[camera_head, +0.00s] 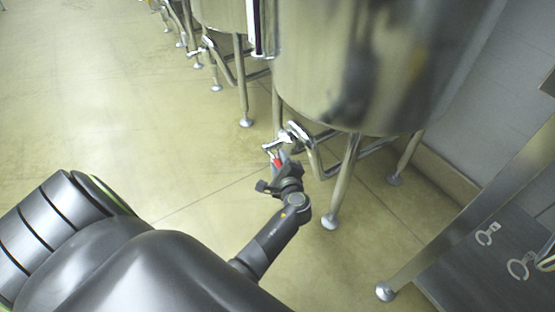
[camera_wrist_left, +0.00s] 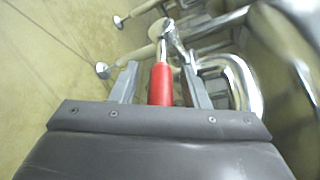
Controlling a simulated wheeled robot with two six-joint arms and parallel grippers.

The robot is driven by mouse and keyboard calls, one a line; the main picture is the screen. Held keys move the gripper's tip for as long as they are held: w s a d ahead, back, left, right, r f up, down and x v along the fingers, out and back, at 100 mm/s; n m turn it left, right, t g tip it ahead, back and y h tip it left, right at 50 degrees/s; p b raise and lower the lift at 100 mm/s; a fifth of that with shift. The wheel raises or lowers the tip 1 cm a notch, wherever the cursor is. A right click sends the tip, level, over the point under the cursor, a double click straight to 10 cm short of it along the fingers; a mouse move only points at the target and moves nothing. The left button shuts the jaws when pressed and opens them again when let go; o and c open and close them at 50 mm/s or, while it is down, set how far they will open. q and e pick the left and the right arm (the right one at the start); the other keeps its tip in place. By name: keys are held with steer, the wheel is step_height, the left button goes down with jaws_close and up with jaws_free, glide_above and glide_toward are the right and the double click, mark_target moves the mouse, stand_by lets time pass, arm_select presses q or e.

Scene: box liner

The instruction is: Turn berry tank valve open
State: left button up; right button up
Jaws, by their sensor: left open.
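The tank (camera_head: 345,70) is a large shiny steel vessel on metal legs. Its valve (camera_head: 290,137) sits on a pipe low at its left side and has a red handle (camera_head: 277,161). In the left wrist view the red handle (camera_wrist_left: 161,84) lies between the two fingers of my left gripper (camera_wrist_left: 158,82), with a gap on each side. My left gripper (camera_head: 273,170) is open around the handle in the head view. The valve body and pipe (camera_wrist_left: 230,75) show beyond the fingertips. My right gripper is not in view.
More steel tanks and legs (camera_head: 240,80) stand in a row at the back left. A tank leg (camera_head: 343,185) stands just right of my left gripper. A dark metal platform (camera_head: 490,270) is at the lower right. Floor on the left is clear.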

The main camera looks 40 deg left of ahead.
arm_select(q)
jaws_close()
steer(key=shift+r, duration=0.1)
stand_by(0.4)
